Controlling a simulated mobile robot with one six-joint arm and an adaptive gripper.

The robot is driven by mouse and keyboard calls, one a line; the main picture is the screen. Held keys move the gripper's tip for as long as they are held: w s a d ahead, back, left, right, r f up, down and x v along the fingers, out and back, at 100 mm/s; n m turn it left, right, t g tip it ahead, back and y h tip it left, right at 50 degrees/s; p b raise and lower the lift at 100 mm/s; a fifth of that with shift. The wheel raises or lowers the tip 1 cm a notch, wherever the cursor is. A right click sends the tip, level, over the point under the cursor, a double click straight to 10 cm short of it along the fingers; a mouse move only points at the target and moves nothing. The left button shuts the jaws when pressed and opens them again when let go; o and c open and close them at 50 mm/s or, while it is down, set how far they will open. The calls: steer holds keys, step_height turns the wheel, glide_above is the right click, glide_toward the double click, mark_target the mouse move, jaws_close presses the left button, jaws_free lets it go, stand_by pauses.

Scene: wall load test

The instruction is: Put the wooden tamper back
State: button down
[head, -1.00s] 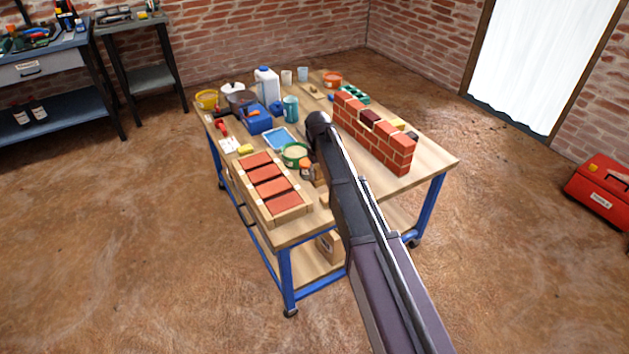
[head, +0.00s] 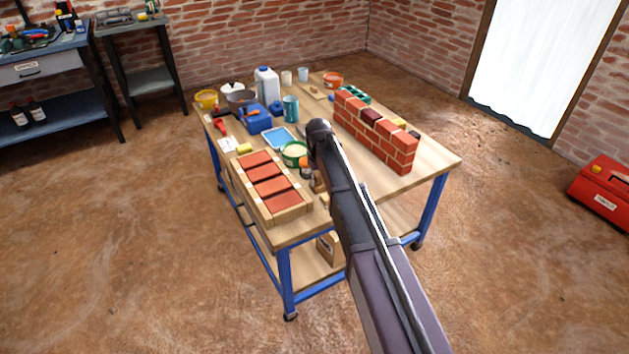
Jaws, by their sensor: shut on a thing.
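My arm reaches up from the bottom right over the workbench (head: 425,177). Its dark end joint shows near the middle of the bench, but my gripper is hidden behind the arm. I cannot see what is between its jaws. I cannot make out the wooden tamper for certain. Small tan wooden pieces (head: 319,183) show just left of the arm, partly covered by it, and I cannot tell what they are.
A wooden frame with red bricks (head: 270,186) lies at the bench's front left. A small brick wall (head: 375,135) stands on the right. A green tub (head: 294,155), blue tray (head: 277,138), blue box (head: 257,119) and white jug (head: 267,84) crowd the left and back.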

mark_target(318, 173)
steer(key=shift+f, duration=0.15)
steer(key=shift+c, duration=1.9)
jaws_free()
step_height(318, 173, up, 12)
steer(key=p, duration=1.2)
steer(key=shift+r, duration=0.2)
